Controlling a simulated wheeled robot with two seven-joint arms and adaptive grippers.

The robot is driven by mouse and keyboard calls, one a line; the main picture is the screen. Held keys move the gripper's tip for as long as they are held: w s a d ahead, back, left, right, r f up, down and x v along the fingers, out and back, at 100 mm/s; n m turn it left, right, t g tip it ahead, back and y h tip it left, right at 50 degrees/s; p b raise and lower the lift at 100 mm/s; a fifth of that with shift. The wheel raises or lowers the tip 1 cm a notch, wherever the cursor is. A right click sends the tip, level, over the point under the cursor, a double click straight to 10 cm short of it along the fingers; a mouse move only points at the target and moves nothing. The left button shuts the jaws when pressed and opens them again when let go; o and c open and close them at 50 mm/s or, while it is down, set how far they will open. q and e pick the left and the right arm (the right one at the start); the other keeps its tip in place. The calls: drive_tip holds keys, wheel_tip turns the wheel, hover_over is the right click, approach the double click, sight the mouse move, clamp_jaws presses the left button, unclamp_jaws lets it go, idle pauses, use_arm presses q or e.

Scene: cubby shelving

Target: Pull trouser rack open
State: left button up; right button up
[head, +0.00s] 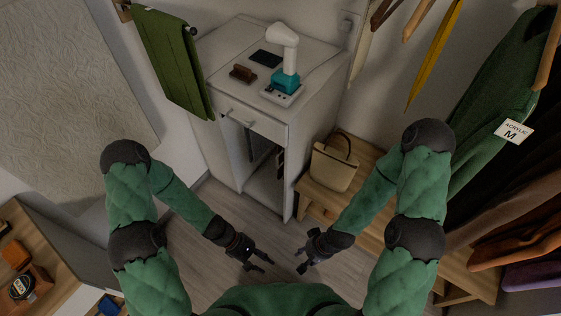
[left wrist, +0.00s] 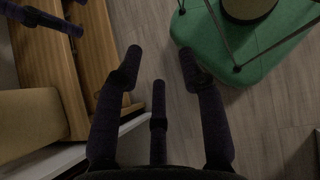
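Green trousers (head: 172,62) hang folded over a rail at the upper left in the head view. The trouser rack (head: 190,30) shows only as a small dark rail end and a wooden piece by the wall; the cloth hides most of it. My left gripper (head: 254,259) is low in the middle, open and empty, well below and right of the trousers. Its spread fingers also show in the left wrist view (left wrist: 160,75), with only floor between them. My right gripper (head: 304,257) is opposite it, apart from everything, with its fingers apart and empty.
A white cabinet (head: 222,78) with a drawer and open front stands centre. A steamer-like device (head: 285,65) and a brown brush (head: 243,73) sit on top. A wooden bench (head: 368,168) with a beige handbag (head: 334,165) is at right, below hanging clothes (head: 490,100). Floor (head: 232,200) is clear.

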use_arm(q)
drive_tip(key=w+d+r+n+t+h, duration=0.2)
drive_tip(key=w+d+n+h, duration=0.25)
drive_tip(key=w, duration=0.25)
drive_tip(key=n+t, duration=1.1)
drive_tip(key=t, duration=0.3)
approach(277, 161)
drive_tip(key=shift+h, duration=0.45)
drive_tip(key=shift+w+a+f+b+x, duration=0.1)
drive_tip(key=shift+f+b+x, duration=0.3)
drive_tip(key=shift+x, duration=1.35)
drive_tip(key=shift+w+a+f+b+x, duration=0.15)
drive_tip(key=shift+f+b+x, duration=0.3)
drive_tip(key=shift+x, duration=1.3)
drive_tip(key=shift+w+a+f+b+x, duration=0.15)
drive_tip(key=shift+b+x, duration=0.4)
drive_tip(key=shift+x, duration=1.15)
drive_tip(key=shift+d, duration=0.1)
clamp_jaws()
